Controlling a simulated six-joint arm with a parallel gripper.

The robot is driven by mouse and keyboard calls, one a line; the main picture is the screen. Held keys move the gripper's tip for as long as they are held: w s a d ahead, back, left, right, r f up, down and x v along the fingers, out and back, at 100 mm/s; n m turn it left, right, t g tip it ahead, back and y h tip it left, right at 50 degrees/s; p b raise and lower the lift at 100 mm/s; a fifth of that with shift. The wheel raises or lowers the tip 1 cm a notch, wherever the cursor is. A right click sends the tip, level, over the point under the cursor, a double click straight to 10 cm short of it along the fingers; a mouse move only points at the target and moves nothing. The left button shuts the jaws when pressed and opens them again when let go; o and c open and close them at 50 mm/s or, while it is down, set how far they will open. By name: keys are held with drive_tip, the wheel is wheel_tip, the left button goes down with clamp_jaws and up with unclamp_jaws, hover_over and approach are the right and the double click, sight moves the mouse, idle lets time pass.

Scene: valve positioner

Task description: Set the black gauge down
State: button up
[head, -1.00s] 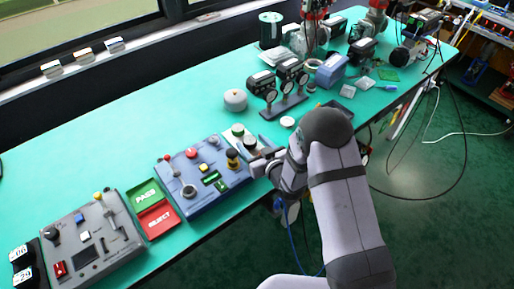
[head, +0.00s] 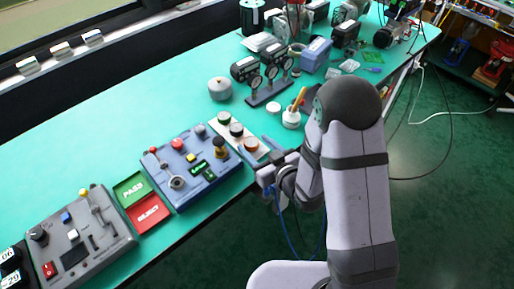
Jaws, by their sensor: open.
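A round piece with a black top, apparently the black gauge (head: 236,130), sits on a pale strip (head: 238,148) in the middle of the table. It stands between a green-topped piece (head: 224,118) and an orange-topped piece (head: 250,144). My gripper (head: 266,174) is open beside the strip's near end, at the table's front edge, apart from the black piece. Its fingertips are small and partly hidden by my wrist, but nothing shows held between them.
A blue control panel (head: 168,188) lies left of the strip, with PASS (head: 131,188) and REJECT (head: 148,214) trays beyond it. A grey knobbed cylinder (head: 219,89), a rack of dials (head: 268,96) and a white tool cup (head: 291,119) stand behind.

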drive_tip(key=shift+s+d+r, duration=0.1)
drive_tip(key=shift+s+d, duration=0.05)
drive_tip(key=shift+s, duration=0.05)
drive_tip(key=shift+d, duration=0.1)
drive_tip(key=shift+w+d+h, duration=0.15)
drive_tip(key=shift+d+h, duration=0.1)
drive_tip(key=shift+h, duration=0.15)
drive_tip(key=s+d+f+m+g+h, duration=0.1)
drive_tip(key=s+d+m+g+h, duration=0.15)
drive_tip(key=d, duration=0.35)
drive_tip(key=s+d+f+m+g+h, duration=0.1)
drive_tip(key=d+g+h, duration=0.25)
drive_tip(key=d, duration=0.25)
drive_tip(key=s+d+r+m+g, duration=0.1)
drive_tip(key=s+d+r+g, duration=0.1)
drive_tip(key=s, duration=0.7)
drive_tip(key=s+d+r+m+g+h, duration=0.1)
drive_tip(key=s+d+r+m+g, duration=0.1)
drive_tip(key=s, duration=0.7)
drive_tip(key=shift+d+g, duration=0.45)
drive_tip(key=shift+g, duration=0.65)
